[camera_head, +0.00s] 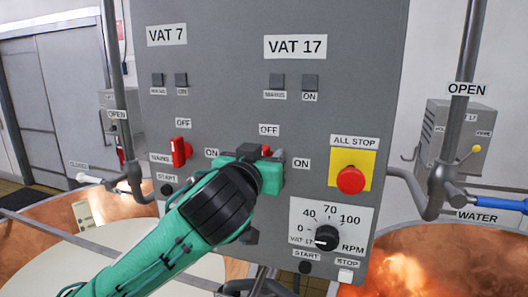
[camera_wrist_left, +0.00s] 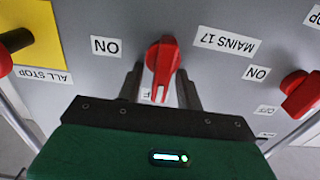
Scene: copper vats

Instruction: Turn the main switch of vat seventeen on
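The vat 17 main switch is a red rotary knob (camera_wrist_left: 163,55) on the grey panel, below the VAT 17 label (camera_head: 295,46). In the head view only a bit of its red (camera_head: 266,150) shows behind my left gripper (camera_head: 258,160). In the left wrist view, which is upside down, its white mark points to the partly hidden OFF label (camera_wrist_left: 147,94). My left gripper (camera_wrist_left: 161,82) is open with one finger on each side of the knob; contact is not clear. The ON label (camera_wrist_left: 106,46) and MAINS 17 label (camera_wrist_left: 227,41) flank it. My right gripper is not in view.
The vat 7 red switch (camera_head: 180,152) is to the left on the same panel. The red ALL STOP button (camera_head: 350,180) on its yellow plate and the RPM dial (camera_head: 326,238) are to the right. Copper vats (camera_head: 425,262) stand below, with pipes (camera_head: 455,120) alongside.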

